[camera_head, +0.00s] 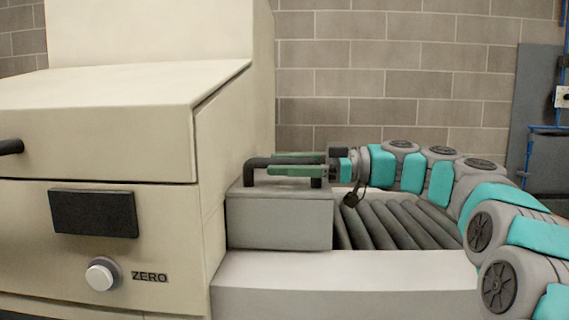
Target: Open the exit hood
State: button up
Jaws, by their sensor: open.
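The exit hood (279,222) is a grey box-shaped cover on the right side of the beige machine, at the start of the roller conveyor. It looks lowered, with its lower edge down by the conveyor. A black bar handle (257,163) is fixed on its top. My gripper (274,163) reaches in from the right, with its green fingers at the handle, one on the far side and one on the near side. The fingers are open. Whether they touch the handle cannot be told.
The beige machine (95,130) fills the left, with a dark display (94,213) and a round knob (103,273) beside the word ZERO. Grey rollers (398,223) run right behind a pale side rail (345,280). A block wall (400,75) stands behind.

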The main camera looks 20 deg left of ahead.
grip_shut()
dwell(0.4)
dwell(1.0)
